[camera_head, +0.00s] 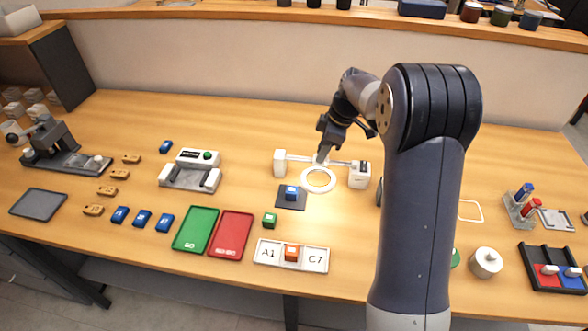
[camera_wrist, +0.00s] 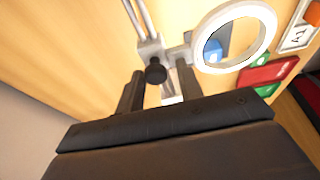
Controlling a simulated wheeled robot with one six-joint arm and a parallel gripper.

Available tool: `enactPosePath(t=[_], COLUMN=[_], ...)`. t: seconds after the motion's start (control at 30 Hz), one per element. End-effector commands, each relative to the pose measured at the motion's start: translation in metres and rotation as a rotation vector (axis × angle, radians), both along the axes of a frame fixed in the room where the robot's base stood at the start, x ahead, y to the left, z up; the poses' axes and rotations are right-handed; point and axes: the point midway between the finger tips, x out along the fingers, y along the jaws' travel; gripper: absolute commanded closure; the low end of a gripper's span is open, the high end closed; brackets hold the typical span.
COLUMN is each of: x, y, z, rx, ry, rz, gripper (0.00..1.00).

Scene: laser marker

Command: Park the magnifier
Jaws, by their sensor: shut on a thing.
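The magnifier is a white ring (camera_head: 318,191) on a rail (camera_head: 300,157) between two white end posts (camera_head: 280,164). In the head view the ring is just right of a dark pad (camera_head: 284,205) bearing a blue block (camera_head: 291,193). My gripper (camera_head: 322,157) reaches down to the rail side of the ring and is shut on the magnifier's grip. In the wrist view the ring (camera_wrist: 271,28) appears at the upper right, with a dark knob (camera_wrist: 156,72) on the carriage beside my fingers (camera_wrist: 160,90).
Green (camera_head: 195,230) and red (camera_head: 231,236) trays and a white A1/C7 plate (camera_head: 262,262) holding an orange block lie in front. A white device (camera_head: 190,172) stands left. My arm hides part of the table at right. The table behind the rail is clear.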

Motion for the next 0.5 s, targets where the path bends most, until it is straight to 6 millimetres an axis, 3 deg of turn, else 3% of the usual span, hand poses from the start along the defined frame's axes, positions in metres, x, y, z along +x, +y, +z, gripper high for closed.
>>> enactPosePath(t=[0.03,0.5], x=[-0.004,-0.009], y=[-0.007,-0.034], z=[-0.020,-0.019], rx=[-0.011,-0.011], ry=[0.021,0.021], rz=[-0.002,-0.002], gripper=[0.78,0.78])
